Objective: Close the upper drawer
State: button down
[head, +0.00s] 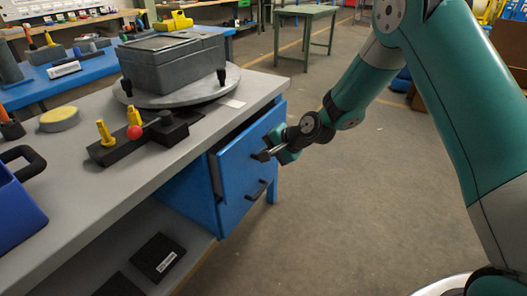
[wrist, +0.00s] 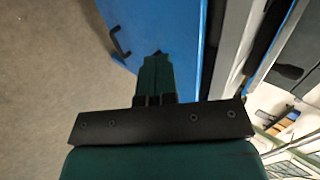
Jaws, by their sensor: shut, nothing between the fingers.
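The upper drawer (head: 236,160) is a blue front under the grey workbench top. A dark gap runs along its top edge, so it stands out a little from the cabinet. My gripper (head: 264,154) is shut and empty, with its fingertips at the upper drawer's front; I cannot tell whether they touch it. In the wrist view my shut fingers (wrist: 157,58) lie over the blue drawer front (wrist: 165,22). The upper drawer's handle is hidden or hard to make out behind my gripper. Below, the lower drawer (head: 238,207) has a black handle (head: 257,190).
The workbench top (head: 110,190) carries a grey box (head: 165,65) on a round turntable, a black fixture (head: 140,142) with yellow pegs and a red ball, and a blue bin (head: 15,210). Black boxes lie on the shelf below.

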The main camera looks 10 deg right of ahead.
notch_tip(320, 180, down, 6)
jog(key=w+d+t+y+b, duration=0.1)
jog(key=y+b, duration=0.2)
jog(key=b, duration=0.6)
jog(key=t+y+b, duration=0.3)
jog(key=t+b, duration=0.2)
jog(key=b, duration=0.4)
send_near(242, 148)
jog(key=b+x, duration=0.2)
jog(key=x, duration=0.5)
jog(key=shift+w+a+r, duration=0.1)
jog(key=shift+a+r, duration=0.05)
jog(key=shift+a, duration=0.2)
jog(key=shift+w, duration=0.1)
